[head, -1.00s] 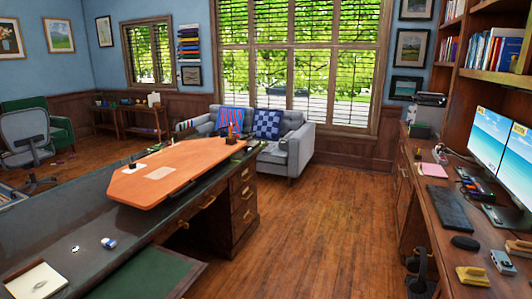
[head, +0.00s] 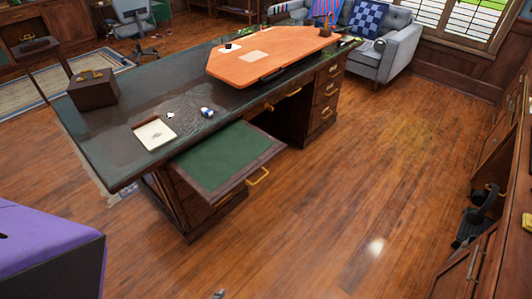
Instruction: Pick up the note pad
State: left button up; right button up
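A cream square pad-like item (head: 155,134), with a small dark mark on it, lies flat on the near part of the dark desk top (head: 125,165). It looks like the note pad, but it is too small to be sure. A pale flat sheet (head: 253,57) lies on the orange raised board farther back on the desk. Neither gripper can be made out. A small grey tip shows at the bottom edge, and I cannot tell what it is.
A green-topped pull-out leaf (head: 222,155) extends from the desk. A small blue and white item (head: 207,112) and a brown box (head: 93,89) are on the desk. A purple-topped block (head: 45,250) stands at lower left. The wood floor (head: 310,220) on the right is open.

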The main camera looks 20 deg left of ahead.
aim_at(153, 133)
jog(key=u, duration=1.55)
jog(key=j+z, duration=0.1)
jog(key=z, duration=0.35)
jog(key=i+j+z, duration=0.1)
jog(key=z, duration=0.35)
jog(key=i+j+z, duration=0.1)
jog(key=j+z, duration=0.2)
jog(key=j, duration=0.25)
jog(key=j+z, duration=0.3)
jog(key=j, duration=1.2)
